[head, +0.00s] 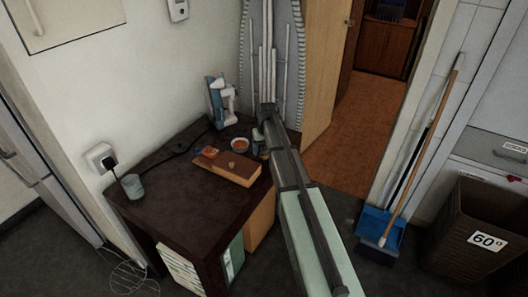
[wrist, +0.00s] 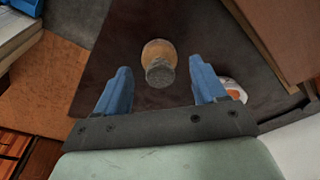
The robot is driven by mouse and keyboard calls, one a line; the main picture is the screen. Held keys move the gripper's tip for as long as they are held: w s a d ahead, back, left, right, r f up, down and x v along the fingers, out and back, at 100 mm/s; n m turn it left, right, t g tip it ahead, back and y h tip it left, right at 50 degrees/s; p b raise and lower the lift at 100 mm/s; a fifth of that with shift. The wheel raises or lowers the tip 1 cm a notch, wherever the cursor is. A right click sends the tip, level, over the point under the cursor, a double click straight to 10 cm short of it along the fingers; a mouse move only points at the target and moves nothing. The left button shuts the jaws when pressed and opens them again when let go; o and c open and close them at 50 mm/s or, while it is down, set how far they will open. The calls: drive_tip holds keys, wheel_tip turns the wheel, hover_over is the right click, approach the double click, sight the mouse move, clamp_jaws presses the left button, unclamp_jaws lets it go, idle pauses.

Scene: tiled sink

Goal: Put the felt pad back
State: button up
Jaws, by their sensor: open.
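A small rounded tan piece with a dark grey, felt-like end (wrist: 160,70) stands on the dark table in the wrist view. I cannot tell whether this grey end is the felt pad; no other clear pad shows. My gripper (wrist: 161,88) is open, with its two blue fingers apart on either side of the piece in the picture. No contact shows, and the height between them is unclear. In the head view my gripper (head: 266,112) is over the table's back right part, and my arm probably hides the tan piece there.
An ironing board (head: 287,70) stands behind. The table's front left is mostly clear.

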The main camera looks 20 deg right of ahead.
sight(265, 157)
wheel_tip(265, 157, up, 10)
drive_tip(key=s, duration=0.1)
drive_tip(key=shift+s, duration=0.3)
